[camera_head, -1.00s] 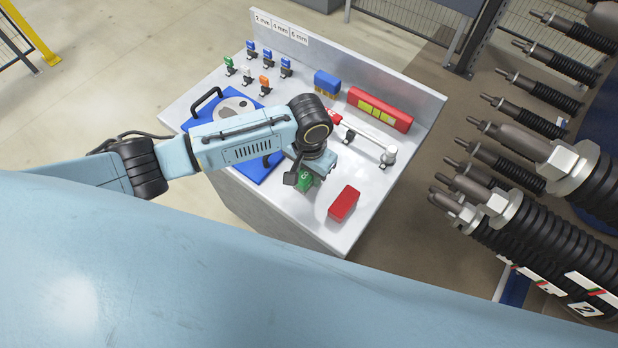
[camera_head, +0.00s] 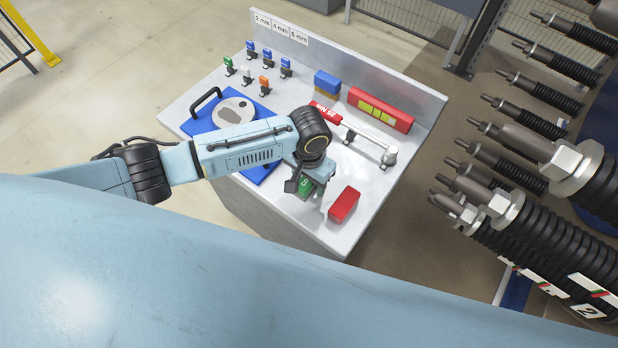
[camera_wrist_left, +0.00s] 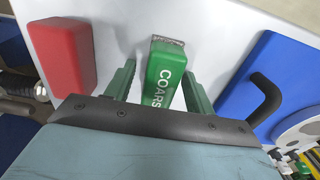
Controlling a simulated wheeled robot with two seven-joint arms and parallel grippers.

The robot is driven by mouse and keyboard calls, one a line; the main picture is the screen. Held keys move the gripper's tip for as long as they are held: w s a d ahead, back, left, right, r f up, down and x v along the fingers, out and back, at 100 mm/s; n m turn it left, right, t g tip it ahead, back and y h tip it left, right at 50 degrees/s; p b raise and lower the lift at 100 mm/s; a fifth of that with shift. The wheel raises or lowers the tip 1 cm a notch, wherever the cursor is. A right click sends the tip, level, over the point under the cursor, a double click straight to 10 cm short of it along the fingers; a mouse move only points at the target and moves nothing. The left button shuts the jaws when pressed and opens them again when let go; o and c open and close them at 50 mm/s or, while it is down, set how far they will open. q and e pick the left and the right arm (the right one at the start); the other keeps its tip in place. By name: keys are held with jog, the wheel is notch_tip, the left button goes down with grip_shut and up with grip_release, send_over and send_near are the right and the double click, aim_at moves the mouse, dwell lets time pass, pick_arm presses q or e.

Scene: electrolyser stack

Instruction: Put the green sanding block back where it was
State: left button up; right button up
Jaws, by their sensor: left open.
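The green sanding block (camera_head: 305,187), lettered "COARS…" in the left wrist view (camera_wrist_left: 164,78), is at the near side of the grey bench top, left of a red block. My left gripper (camera_head: 307,190) is over it and partly hides it in the head view. In the left wrist view its two open fingers (camera_wrist_left: 158,85) stand on either side of the green block, with a visible gap on the left. Whether the block rests fully on the bench cannot be told. My right gripper is not in view.
The red block (camera_head: 344,204) stands close on the right. A blue plate (camera_head: 199,125) with black handles lies to the left. A red-handled torque wrench (camera_head: 325,113), a blue-and-tan block (camera_head: 327,82) and a long red case (camera_head: 380,110) are behind. Small coloured clips stand at the back left.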

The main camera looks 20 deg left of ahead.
pick_arm(q)
notch_tip(320, 180, up, 12)
jog(key=p, duration=0.2)
jog(key=shift+r, duration=0.15)
